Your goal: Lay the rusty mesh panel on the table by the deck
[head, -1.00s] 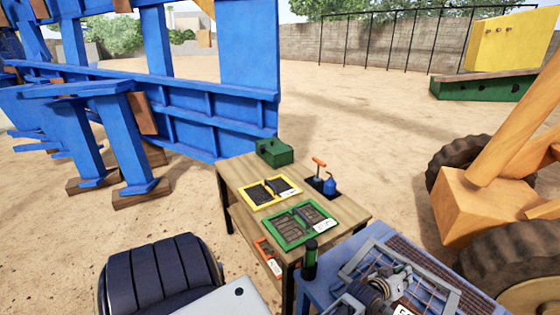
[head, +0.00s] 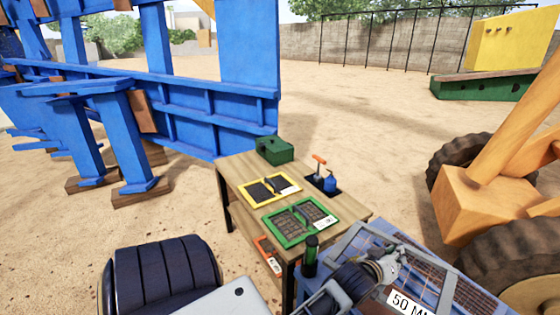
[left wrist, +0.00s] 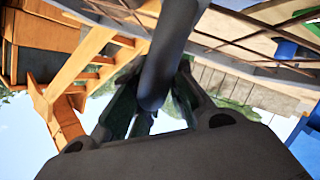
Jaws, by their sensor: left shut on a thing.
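The rusty mesh panel (head: 440,274) has a grey frame and a white tag reading "50 MM"; it shows at the bottom right of the head view, above the blue deck (head: 312,285). My left gripper (head: 384,269) is shut on the panel's grey bar. In the left wrist view the fingers (left wrist: 150,105) close around a dark round bar, with rusty rods beyond it. The wooden table (head: 232,178) stands left of the deck, near its corner. My right gripper is not in view.
A green cylinder (head: 310,256) stands at the deck's corner. The blue steel structure (head: 220,130) is behind; an orange machine (head: 470,205) is right.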

